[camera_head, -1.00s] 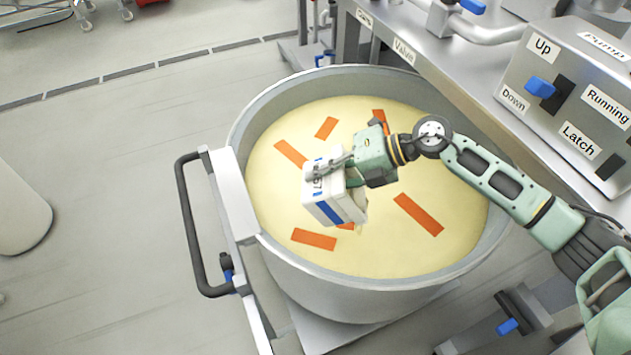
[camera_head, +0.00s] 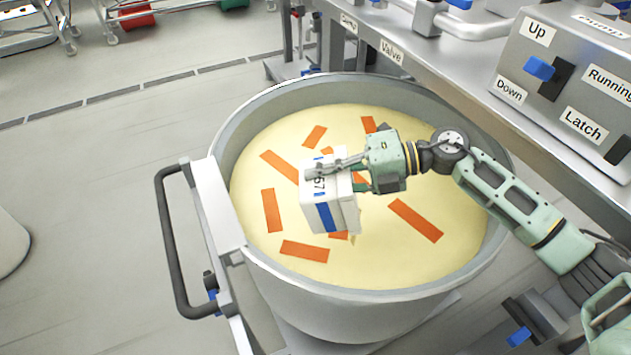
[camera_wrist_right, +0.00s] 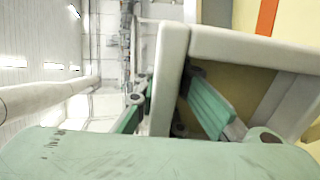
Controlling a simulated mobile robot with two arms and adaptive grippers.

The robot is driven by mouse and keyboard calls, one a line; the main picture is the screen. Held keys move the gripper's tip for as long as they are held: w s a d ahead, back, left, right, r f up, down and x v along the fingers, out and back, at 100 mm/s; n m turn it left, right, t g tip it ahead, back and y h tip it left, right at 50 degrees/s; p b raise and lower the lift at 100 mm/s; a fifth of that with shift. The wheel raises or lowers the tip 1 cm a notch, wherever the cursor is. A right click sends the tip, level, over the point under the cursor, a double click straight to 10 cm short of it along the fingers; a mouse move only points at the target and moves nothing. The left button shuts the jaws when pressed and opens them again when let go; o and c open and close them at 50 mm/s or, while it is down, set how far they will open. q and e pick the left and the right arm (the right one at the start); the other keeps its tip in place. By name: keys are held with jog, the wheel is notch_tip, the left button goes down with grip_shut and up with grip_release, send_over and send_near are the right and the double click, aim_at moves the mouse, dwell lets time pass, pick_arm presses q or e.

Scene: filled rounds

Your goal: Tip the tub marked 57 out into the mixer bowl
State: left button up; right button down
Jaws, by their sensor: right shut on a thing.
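The white tub marked 57 (camera_head: 340,216), with a blue stripe, is held tipped over the mixer bowl (camera_head: 220,155). My right gripper (camera_head: 338,176) is shut on the tub's wall. In the right wrist view, the tub's rim (camera_wrist_right: 258,48) is close, with one finger inside the opening and one outside. The part of the interior that shows there is yellowish; how much is inside cannot be told. The bowl holds a pale yellow mass (camera_head: 350,268) with several orange strips (camera_head: 415,220) on it. My left gripper is not in view.
A steel bench with a control box (camera_head: 570,80) stands on the right. The bowl's carriage has a dark handle (camera_head: 167,240) on its left. A red container (camera_head: 133,15) is at the back. The floor on the left is mostly clear.

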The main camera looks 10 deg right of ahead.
jog(key=shift+d+r+y+b, duration=0.15)
jog(key=shift+d+y+b, duration=0.05)
jog(key=shift+y+b, duration=0.1)
jog(key=shift+r, duration=0.1)
dwell(4.2)
